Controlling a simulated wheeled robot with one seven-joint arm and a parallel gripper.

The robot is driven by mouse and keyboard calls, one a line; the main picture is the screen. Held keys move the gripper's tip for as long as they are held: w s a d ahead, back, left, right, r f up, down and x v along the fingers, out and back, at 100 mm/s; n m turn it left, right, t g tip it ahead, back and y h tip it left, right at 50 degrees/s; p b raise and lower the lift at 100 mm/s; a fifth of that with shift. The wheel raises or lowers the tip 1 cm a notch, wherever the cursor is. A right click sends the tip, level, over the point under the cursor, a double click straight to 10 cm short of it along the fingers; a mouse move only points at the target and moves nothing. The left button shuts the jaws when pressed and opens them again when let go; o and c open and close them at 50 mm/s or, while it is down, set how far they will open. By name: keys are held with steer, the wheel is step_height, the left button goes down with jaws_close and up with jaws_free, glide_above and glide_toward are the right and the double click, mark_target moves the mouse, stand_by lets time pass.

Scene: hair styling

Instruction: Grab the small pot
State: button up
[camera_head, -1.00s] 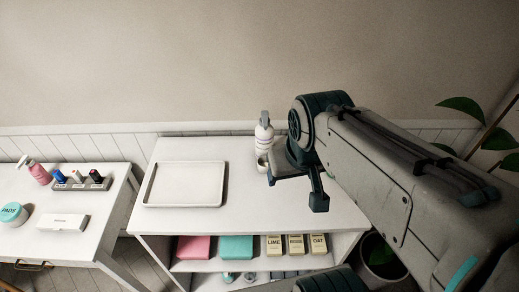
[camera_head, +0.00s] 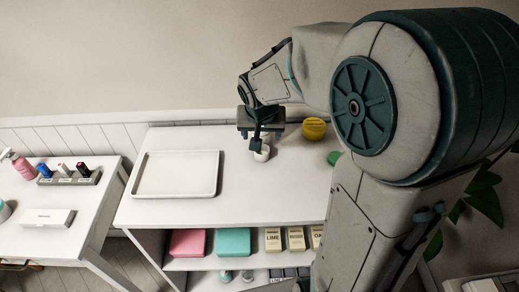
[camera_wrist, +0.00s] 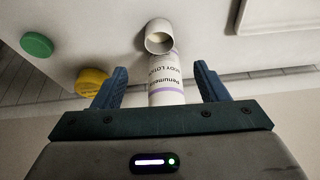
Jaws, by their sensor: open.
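The small pot (camera_head: 262,153) is a small white open cup on the white table, just below my gripper (camera_head: 258,140) in the head view. In the wrist view the small pot (camera_wrist: 159,37) stands just beyond the fingertips, its round opening visible. My gripper (camera_wrist: 160,72) is open, its two blue fingers apart. A white bottle with lotion lettering (camera_wrist: 165,72) shows between the fingers, right beside the pot. I cannot tell whether the fingers touch the bottle. The gripper mostly hides the bottle in the head view.
A yellow jar (camera_head: 314,128) and a green lid (camera_head: 334,158) lie to the right of the pot. An empty white tray (camera_head: 176,174) lies to the left. A side table (camera_head: 85,215) holds bottles and a white box.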

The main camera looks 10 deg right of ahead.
mark_target(262, 153)
steer(key=x, duration=1.1)
steer(key=shift+b, duration=0.35)
steer(key=c, duration=1.1)
steer(key=shift+r, duration=0.15)
